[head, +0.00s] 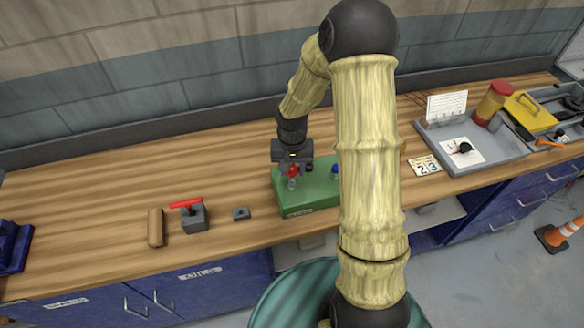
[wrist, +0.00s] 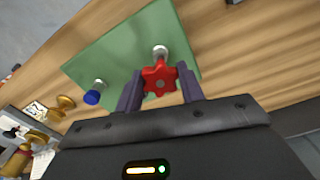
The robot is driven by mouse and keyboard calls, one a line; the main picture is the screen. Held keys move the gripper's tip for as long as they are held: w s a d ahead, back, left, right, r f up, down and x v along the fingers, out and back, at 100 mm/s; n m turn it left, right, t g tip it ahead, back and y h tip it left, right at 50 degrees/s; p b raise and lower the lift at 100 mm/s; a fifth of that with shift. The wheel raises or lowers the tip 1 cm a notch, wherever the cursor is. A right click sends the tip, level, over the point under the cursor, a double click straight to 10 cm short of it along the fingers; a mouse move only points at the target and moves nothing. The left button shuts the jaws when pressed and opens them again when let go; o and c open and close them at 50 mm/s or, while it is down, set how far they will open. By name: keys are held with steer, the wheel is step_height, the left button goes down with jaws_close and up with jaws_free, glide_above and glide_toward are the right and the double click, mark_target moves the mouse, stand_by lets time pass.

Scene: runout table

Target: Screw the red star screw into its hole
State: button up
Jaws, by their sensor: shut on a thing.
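My gripper (head: 293,166) points down over the left part of the green block (head: 312,199). It is shut on the red star screw (head: 294,171), whose star head (wrist: 160,80) sits between the two fingers in the wrist view. Below the head, a pale metal collar (wrist: 161,52) shows on the green block; it also shows in the head view (head: 292,184). Whether the screw's tip is inside the hole is hidden. A blue-headed screw (wrist: 92,97) stands at a second pale collar on the same block.
Left of the block lie a small grey piece (head: 241,214), a grey block with a red handle (head: 194,215) and a wooden piece (head: 156,227). A grey tray (head: 475,160) with several items stands to the right, beside a number card (head: 425,166). The wooden table behind is clear.

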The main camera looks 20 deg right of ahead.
steer(key=shift+f+b, duration=1.15)
steer(key=shift+f, duration=0.3)
stand_by(0.6)
